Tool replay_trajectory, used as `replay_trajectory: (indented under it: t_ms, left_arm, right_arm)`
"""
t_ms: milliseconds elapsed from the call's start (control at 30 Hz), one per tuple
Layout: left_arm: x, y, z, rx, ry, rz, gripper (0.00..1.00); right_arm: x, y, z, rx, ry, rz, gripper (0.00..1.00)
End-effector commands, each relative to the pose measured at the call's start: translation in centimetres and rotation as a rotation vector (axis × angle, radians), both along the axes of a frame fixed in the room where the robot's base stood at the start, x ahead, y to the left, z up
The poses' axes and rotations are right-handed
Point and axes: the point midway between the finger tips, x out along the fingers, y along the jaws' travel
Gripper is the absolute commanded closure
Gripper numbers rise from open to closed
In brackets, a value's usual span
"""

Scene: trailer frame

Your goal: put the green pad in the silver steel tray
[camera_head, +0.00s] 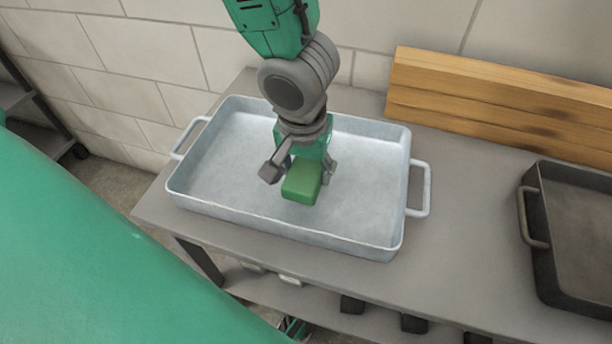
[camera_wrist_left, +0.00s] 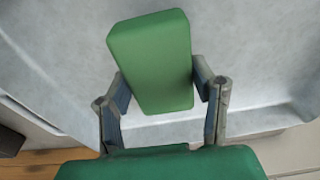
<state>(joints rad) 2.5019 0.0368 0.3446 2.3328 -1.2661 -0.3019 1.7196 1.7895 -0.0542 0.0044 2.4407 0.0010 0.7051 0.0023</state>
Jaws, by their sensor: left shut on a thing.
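The silver steel tray (camera_head: 365,205) stands on the grey table, with a handle at each end. The green pad (camera_head: 302,184) is a small block over the middle of the tray; it also shows in the left wrist view (camera_wrist_left: 152,60). My left gripper (camera_head: 300,176) reaches down over the tray and is shut on the pad. In the left wrist view its two fingers (camera_wrist_left: 163,90) press on the pad's sides. I cannot tell whether the pad touches the tray floor. My right gripper does not show.
A dark tray (camera_head: 570,235) with a handle sits at the right of the table (camera_head: 455,200). Wooden boards (camera_head: 490,95) stand along the back right by the white block wall (camera_head: 130,70). The inside of the silver tray around the pad is clear.

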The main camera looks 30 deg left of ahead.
Motion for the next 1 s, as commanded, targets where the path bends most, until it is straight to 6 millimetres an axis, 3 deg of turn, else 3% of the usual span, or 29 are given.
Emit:
replay_trajectory:
  t_ms: [33,133,533,567,600,633,1000]
  left_arm:
    - [0.0,0.0,-1.2,0.002,0.001,-0.001,0.78]
    - [0.0,0.0,-2.2,0.002,0.001,-0.001,0.78]
    - [0.0,0.0,-2.5,0.002,0.0,0.0,0.78]
    - [0.0,0.0,-2.5,0.002,0.0,0.0,0.46]
    - [0.1,0.0,-2.4,0.001,0.0,0.0,0.32]
    - [0.0,0.0,-2.4,0.001,0.0,0.0,0.29]
    - [0.0,0.0,-2.0,0.001,0.0,0.0,0.29]
  right_arm:
    - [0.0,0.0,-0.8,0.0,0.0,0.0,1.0]
    - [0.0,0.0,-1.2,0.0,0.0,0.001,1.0]
    - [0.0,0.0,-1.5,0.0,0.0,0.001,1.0]
    - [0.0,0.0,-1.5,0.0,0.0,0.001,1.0]
    - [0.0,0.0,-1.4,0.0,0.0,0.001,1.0]
    - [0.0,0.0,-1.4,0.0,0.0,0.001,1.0]
    - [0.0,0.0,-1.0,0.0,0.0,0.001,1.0]
